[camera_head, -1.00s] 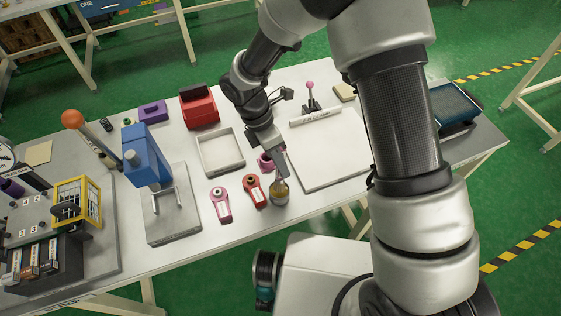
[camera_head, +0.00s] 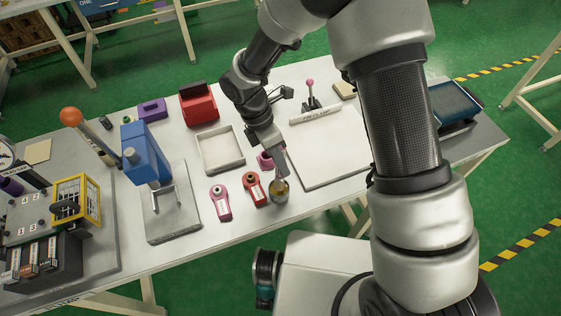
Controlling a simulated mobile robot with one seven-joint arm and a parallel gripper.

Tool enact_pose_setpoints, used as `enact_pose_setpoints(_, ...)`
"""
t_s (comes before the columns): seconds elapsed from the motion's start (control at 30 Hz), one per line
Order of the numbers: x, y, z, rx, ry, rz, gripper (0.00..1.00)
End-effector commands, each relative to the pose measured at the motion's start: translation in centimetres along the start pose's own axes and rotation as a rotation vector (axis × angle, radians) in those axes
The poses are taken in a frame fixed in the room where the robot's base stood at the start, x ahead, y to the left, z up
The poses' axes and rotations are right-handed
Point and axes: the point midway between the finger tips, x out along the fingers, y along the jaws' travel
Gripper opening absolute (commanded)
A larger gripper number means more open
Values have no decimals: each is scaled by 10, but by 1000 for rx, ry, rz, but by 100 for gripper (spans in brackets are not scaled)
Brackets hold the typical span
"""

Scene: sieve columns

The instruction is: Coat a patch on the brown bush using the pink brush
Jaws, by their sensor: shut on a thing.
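My gripper (camera_head: 277,157) points down at the front middle of the table. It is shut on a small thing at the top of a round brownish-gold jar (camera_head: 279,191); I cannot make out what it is. A pink tool with a round head and white label (camera_head: 221,204) lies left of the jar. A similar red tool (camera_head: 254,190) lies between them. A pink-purple cup (camera_head: 264,160) stands just behind the gripper tip, partly hidden. I cannot tell which thing is the brown bush or the pink brush.
A blue press (camera_head: 144,155) stands on a grey plate at left. A white tray (camera_head: 220,168) and red box (camera_head: 198,103) are behind. A white clamp board (camera_head: 325,150) with a pink-knobbed lever (camera_head: 310,84) lies right, its surface clear. A yellow cage (camera_head: 80,200) is far left.

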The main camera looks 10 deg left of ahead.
Motion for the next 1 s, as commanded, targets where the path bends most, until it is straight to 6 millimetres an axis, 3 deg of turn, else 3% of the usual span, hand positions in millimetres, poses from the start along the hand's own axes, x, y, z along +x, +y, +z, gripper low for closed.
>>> enact_pose_setpoints(1.0, 9, 3, -2, 0, 0, 0, 0)
